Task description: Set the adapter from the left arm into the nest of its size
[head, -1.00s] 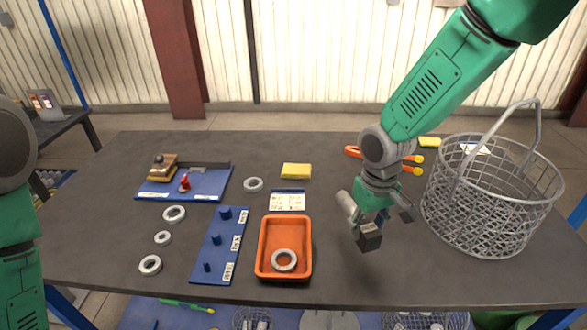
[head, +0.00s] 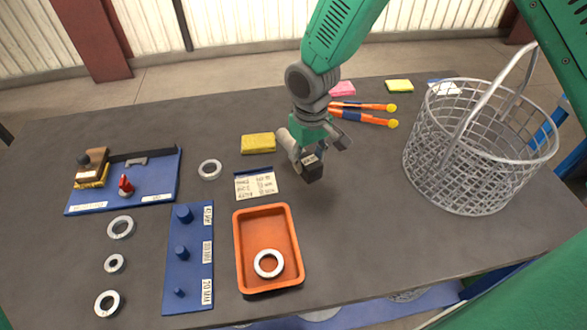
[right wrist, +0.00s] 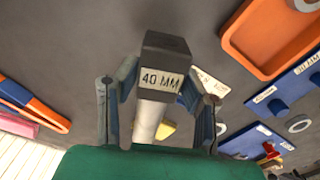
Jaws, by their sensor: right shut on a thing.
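My right gripper (head: 312,150) is shut on the adapter, a dark block (head: 313,172) with a pale round shank (head: 286,140). A blue board (head: 172,300) at the left carries a column of three blue pegs: large (head: 184,213), middle (head: 181,252) and small (head: 180,292), each beside a size label; the nearest reads 20 MM. My left gripper is not in view.
An orange tray (head: 239,235) holds a pale ring (head: 268,263). Several loose rings lie left of the peg board. A wire basket (head: 470,150) and orange-handled tool (head: 365,110) stand right.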

